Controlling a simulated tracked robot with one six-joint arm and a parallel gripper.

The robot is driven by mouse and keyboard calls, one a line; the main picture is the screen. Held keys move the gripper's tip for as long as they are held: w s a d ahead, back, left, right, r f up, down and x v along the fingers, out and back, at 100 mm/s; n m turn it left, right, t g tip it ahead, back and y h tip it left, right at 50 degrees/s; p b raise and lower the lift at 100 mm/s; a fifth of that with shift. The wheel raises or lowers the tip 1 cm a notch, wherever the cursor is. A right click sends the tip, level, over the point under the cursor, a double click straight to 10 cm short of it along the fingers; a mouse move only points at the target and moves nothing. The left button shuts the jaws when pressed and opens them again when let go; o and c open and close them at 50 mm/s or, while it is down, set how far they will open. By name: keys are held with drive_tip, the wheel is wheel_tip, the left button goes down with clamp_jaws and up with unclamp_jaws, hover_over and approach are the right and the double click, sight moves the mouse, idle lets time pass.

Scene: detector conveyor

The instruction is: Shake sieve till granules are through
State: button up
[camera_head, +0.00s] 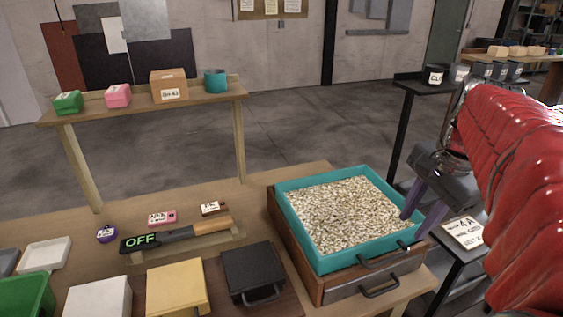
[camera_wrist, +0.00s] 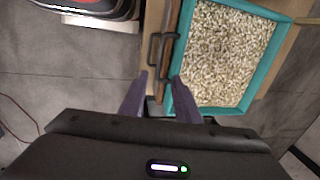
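The sieve is a teal square frame (camera_head: 296,232) filled level with pale beige granules (camera_head: 345,208). It sits on a wooden box (camera_head: 291,247) at the table's right end. A black handle (camera_head: 384,255) is on its front side. In the wrist view the teal frame (camera_wrist: 259,67) and granules (camera_wrist: 222,52) fill the upper right. My gripper (camera_head: 419,212) has two purple fingers spread apart by the sieve's right front corner. In the wrist view my gripper (camera_wrist: 159,88) is empty, with a dark handle (camera_wrist: 158,49) beyond its fingertips. Whether a finger touches the frame is unclear.
The box front has a second, lower handle (camera_head: 380,288). A black bin (camera_head: 252,273) and a yellow bin (camera_head: 177,290) stand left of it. A detector wand reading OFF (camera_head: 172,237) lies behind them. A black stand with a sign (camera_head: 464,233) is at right.

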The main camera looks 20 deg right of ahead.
sight(391, 258)
drive_tip(key=f, duration=0.4)
drive_tip(key=w+f, duration=0.1)
drive_tip(key=f, duration=0.3)
drive_tip(key=w+f, duration=0.1)
drive_tip(key=f, duration=0.3)
drive_tip(key=shift+w+a+f, duration=0.1)
drive_tip(key=shift+w+f, duration=0.15)
drive_tip(key=shift+f, duration=0.15)
drive_tip(key=shift+c, duration=0.4)
clamp_jaws()
